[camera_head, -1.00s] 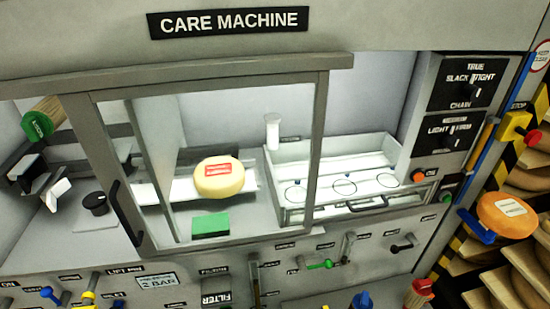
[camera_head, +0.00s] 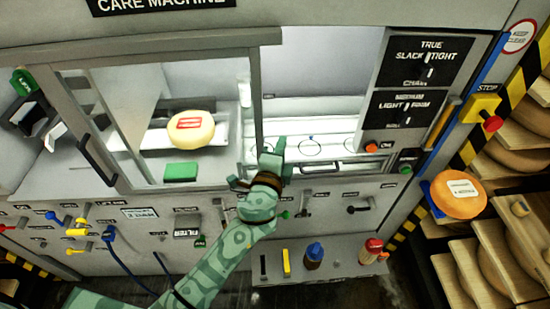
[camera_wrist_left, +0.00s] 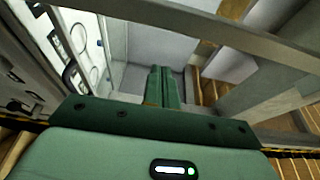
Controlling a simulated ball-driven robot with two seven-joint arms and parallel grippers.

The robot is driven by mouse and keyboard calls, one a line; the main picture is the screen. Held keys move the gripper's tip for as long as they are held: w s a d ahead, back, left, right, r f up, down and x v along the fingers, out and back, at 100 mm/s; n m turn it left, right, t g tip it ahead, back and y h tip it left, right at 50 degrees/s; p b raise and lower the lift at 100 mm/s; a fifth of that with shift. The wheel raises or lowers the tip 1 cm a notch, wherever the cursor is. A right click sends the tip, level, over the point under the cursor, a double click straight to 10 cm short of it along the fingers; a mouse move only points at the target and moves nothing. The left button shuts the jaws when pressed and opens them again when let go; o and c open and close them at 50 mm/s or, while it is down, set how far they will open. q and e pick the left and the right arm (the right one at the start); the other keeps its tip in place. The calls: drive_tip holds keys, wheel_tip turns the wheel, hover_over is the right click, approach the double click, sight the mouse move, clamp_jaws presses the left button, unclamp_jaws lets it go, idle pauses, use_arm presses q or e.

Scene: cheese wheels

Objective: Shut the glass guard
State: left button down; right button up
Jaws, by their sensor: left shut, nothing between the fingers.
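The glass guard (camera_head: 256,85) is a clear pane in a grey frame on the front of the care machine. Its black handle (camera_head: 97,160) is near its lower left corner. It covers the middle of the opening; the bay to its right is uncovered. My left gripper (camera_head: 275,156) is at the lower part of the guard's right edge, on the uncovered side. I cannot tell whether it touches the frame. In the left wrist view its green fingers (camera_wrist_left: 163,86) are together and empty, with a grey bar (camera_wrist_left: 190,22) crossing beyond them. My right gripper is not in view.
A cheese wheel (camera_head: 191,129) and a green block (camera_head: 181,172) are behind the glass. A white ringed tray (camera_head: 335,125) is in the open bay. Below is a panel of knobs and levers. An orange cheese (camera_head: 458,194) and wooden shelves (camera_head: 490,240) stand at right.

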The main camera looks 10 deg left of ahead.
use_arm(q)
drive_tip(key=a, duration=0.1)
drive_tip(key=w+a+p, duration=0.1)
drive_tip(key=a, duration=0.1)
drive_tip(key=shift+w+a, duration=0.25)
drive_tip(key=shift+a, duration=0.1)
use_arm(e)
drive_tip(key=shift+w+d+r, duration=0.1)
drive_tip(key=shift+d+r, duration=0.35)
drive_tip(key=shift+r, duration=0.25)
